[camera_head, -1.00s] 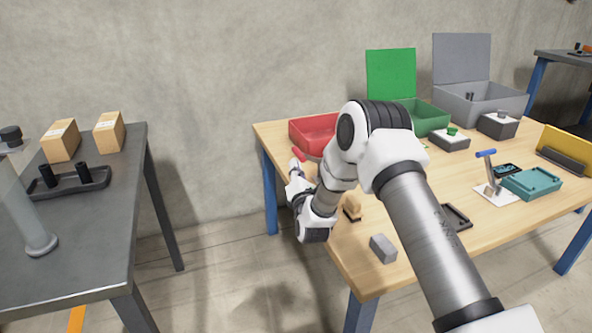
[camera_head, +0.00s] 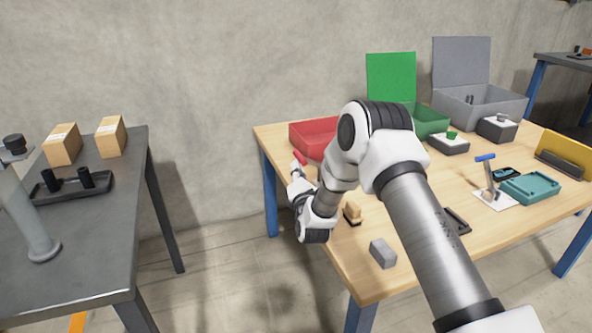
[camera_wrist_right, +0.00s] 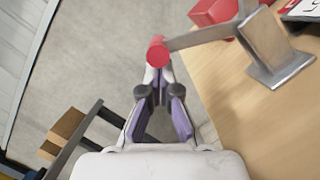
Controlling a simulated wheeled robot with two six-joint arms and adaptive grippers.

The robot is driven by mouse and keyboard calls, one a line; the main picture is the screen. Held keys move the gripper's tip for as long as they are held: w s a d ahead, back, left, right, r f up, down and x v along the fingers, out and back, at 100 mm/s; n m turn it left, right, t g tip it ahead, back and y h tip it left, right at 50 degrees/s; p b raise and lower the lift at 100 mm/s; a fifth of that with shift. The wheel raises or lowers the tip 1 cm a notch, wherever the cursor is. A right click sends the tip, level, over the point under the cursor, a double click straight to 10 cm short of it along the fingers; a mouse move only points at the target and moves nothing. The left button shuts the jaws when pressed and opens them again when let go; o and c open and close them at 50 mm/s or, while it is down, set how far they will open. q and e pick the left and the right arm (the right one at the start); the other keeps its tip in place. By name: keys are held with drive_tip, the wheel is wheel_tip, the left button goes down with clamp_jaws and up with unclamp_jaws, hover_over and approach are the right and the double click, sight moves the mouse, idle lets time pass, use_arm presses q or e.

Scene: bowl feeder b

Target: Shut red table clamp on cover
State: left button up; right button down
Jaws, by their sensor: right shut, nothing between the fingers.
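The red table clamp has a red handle (camera_head: 300,158) that shows at the left edge of the wooden table, near the red bin. In the right wrist view its round red grip (camera_wrist_right: 158,52) ends a metal lever, which runs right to a metal bracket (camera_wrist_right: 275,55) on the table. The lever reaches out past the table edge. My right gripper (camera_head: 298,168) is shut and empty. Its fingertips (camera_wrist_right: 154,76) are right at the red grip; I cannot tell if they touch it. I cannot make out which thing is the cover. My left gripper is not in view.
A red bin (camera_head: 312,138) stands behind the clamp. A blue-handled clamp (camera_head: 487,175) and a teal fixture (camera_head: 530,187) stand at right. A grey table (camera_head: 100,240) is at left.

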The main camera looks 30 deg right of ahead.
sight(304, 159)
drive_tip(key=r+m+p, duration=0.1)
drive_tip(key=p, duration=0.1)
drive_tip(key=d+r+m+p, duration=0.1)
drive_tip(key=r+m+p, duration=0.1)
drive_tip(key=d+r+m+g+p, duration=0.1)
drive_tip(key=m+p, duration=0.1)
drive_tip(key=p, duration=0.1)
drive_tip(key=shift+s+r, duration=0.25)
drive_tip(key=shift+s+d+r+m+g+p, duration=0.25)
drive_tip(key=shift+d+r+m+p, duration=0.15)
drive_tip(key=shift+d+m+p, duration=0.65)
drive_tip(key=shift+s+d+r+m+g+p, duration=0.1)
drive_tip(key=shift+d+r+m+g+p, duration=0.35)
drive_tip(key=shift+m+p, duration=0.65)
drive_tip(key=shift+s+d+r+m+g+p, duration=0.1)
drive_tip(key=shift+s+d+r+m+p, duration=0.15)
drive_tip(key=shift+d+m+p, duration=0.85)
drive_tip(key=shift+a+r+n+p, duration=0.1)
drive_tip(key=shift+a+n+p, duration=0.1)
drive_tip(key=shift+n+p, duration=0.25)
drive_tip(key=shift+w, duration=0.1)
